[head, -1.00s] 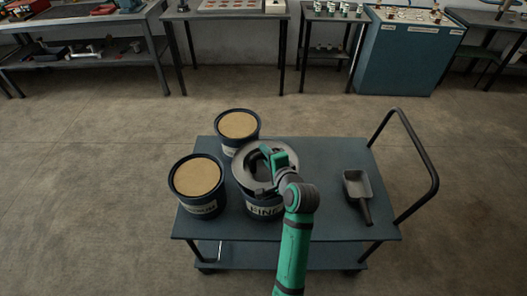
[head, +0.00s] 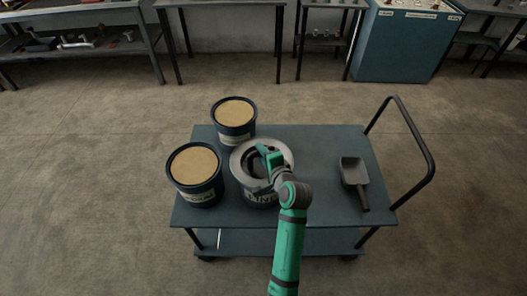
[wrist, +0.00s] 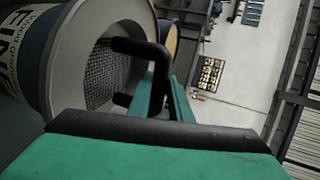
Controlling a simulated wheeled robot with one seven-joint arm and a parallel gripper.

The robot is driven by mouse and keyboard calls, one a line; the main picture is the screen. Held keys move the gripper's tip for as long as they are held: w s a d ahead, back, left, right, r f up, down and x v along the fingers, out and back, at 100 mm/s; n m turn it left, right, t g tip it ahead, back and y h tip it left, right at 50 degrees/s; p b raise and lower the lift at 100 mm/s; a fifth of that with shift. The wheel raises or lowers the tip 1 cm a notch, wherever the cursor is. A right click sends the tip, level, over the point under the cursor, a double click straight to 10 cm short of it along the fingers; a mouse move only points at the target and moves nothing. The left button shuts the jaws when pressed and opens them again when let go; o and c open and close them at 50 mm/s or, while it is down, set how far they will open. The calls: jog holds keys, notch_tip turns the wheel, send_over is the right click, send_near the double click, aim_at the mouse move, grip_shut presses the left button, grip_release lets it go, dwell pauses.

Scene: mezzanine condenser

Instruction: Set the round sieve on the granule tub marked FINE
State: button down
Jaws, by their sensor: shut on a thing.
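The round sieve (head: 284,150) is a wide grey ring with dark mesh (wrist: 100,75) and a black bar handle (wrist: 145,48). It sits over the mouth of the dark blue tub marked FINE (head: 262,197), which also fills the left of the wrist view (wrist: 22,60). No clear gap shows between ring and tub, and the ring looks about level. My gripper (head: 268,160) is above the sieve, shut on its handle; the green fingers also show in the wrist view (wrist: 163,98). My arm hides part of the ring's near side and the label.
Two other tubs of tan granules stand on the trolley (head: 320,215), one at left (head: 194,166) and one behind (head: 234,111). A grey scoop (head: 354,173) lies at right, before the trolley's handle rail (head: 428,160). Benches and a blue cabinet (head: 405,45) line the wall.

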jog(key=shift+d+f, duration=0.25)
jog(key=shift+w+a+f, duration=0.1)
jog(key=shift+w+f, duration=0.05)
jog(key=shift+f, duration=0.15)
jog(key=c, duration=1.5)
grip_release()
jog(key=shift+d, duration=0.2)
jog(key=shift+c, duration=0.2)
jog(key=shift+a, duration=0.25)
jog(key=shift+s+d+r, duration=0.15)
jog(key=shift+s+d, duration=0.15)
jog(key=shift+s, duration=0.25)
jog(key=v, duration=0.9)
jog(key=shift+s+r, duration=0.1)
jog(key=shift+s, duration=0.2)
